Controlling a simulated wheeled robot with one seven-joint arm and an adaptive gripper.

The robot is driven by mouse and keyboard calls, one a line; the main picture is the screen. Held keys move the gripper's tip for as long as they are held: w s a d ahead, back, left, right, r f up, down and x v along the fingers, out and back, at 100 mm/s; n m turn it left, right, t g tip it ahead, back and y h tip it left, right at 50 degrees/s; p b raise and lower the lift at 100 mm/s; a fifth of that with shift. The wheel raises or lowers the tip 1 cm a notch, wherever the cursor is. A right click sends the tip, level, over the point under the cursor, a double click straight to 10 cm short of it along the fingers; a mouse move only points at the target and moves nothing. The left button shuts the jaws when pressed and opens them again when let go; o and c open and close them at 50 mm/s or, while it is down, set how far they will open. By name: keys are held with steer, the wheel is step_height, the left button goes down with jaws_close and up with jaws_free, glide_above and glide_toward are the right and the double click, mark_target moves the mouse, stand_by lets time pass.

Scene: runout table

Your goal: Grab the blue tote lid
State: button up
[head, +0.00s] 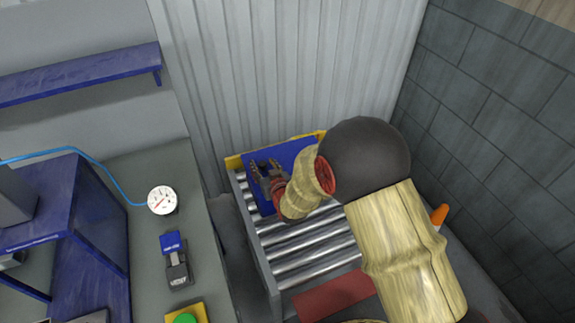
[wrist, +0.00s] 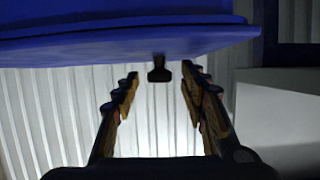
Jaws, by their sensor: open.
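The blue tote lid (head: 291,155) lies at the far end of the roller table, partly hidden by my gripper and arm. In the wrist view the blue lid (wrist: 110,45) spans the top of the picture, with a small black knob (wrist: 159,71) sticking out from its face. My gripper (head: 265,171) is over the lid in the head view, its fingers apart. In the wrist view my gripper (wrist: 160,82) has one finger either side of the knob's line, with a gap on both sides. Nothing is held.
The rollers (head: 300,250) nearer me are bare, with a yellow stop (head: 233,162) at the far end. A corrugated wall stands close behind, a dark block wall to the right. At left, a bench carries a gauge (head: 162,200), a blue-black device (head: 175,262) and a green button (head: 185,319).

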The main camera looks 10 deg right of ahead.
steer(key=shift+c, duration=0.9)
jaws_close()
